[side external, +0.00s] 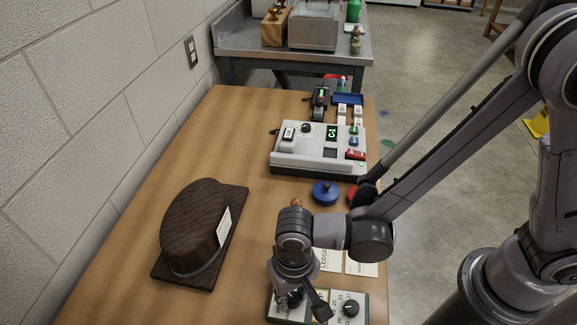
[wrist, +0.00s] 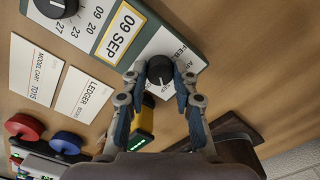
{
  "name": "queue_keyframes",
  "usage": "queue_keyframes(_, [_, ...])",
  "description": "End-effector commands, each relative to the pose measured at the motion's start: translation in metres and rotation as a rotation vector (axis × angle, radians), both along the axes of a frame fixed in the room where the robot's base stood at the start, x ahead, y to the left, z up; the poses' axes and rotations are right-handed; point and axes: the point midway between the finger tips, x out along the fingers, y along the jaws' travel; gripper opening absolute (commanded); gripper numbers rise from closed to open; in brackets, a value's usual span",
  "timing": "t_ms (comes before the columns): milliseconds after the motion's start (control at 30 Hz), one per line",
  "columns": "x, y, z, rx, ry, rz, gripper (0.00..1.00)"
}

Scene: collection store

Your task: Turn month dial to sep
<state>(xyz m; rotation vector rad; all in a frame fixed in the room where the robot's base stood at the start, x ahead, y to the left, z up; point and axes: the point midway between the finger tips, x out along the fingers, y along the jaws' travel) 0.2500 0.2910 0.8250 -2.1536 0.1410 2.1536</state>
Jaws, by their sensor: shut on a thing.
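The date panel (wrist: 135,58) lies on the table, with a yellow-framed card (wrist: 123,32) reading 09 SEP. The month dial (wrist: 160,68) is a black knob on a white face with month names around it, partly hidden by my fingers. My gripper (wrist: 160,80) is shut on this knob, one finger on each side. Which month its pointer marks is too small to tell. The day dial (wrist: 56,6), another black knob with numbers around it, is at top left. In the side external view my gripper (side external: 290,300) is over the panel's left part, and the day dial (side external: 351,308) shows to its right.
Two label cards, LEDGER (wrist: 86,99) and MODEL CART TOYS (wrist: 37,68), lie beside the panel. A blue round knob (side external: 326,193) and a white device (side external: 300,158) stand farther back. A brown wooden block (side external: 200,228) is at left. The table between block and device is clear.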

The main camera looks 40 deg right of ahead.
Motion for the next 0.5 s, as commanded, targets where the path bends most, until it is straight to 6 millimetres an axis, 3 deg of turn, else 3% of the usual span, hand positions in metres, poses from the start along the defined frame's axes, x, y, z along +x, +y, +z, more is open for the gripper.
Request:
queue_keyframes(300, [0.0,-0.0002,-0.0003,0.0,0.0,-0.001,0.0])
queue_keyframes(333, [0.0,-0.0002,-0.0003,0.0,0.0,-0.001,0.34])
queue_keyframes(367, [0.0,-0.0002,-0.0003,0.0,0.0,0.0,0.43])
queue_keyframes(400, [0.0,-0.0002,-0.0003,0.0,0.0,0.0,0.51])
queue_keyframes(500, [0.0,-0.0002,-0.0002,0.0,0.0,0.0,0.51])
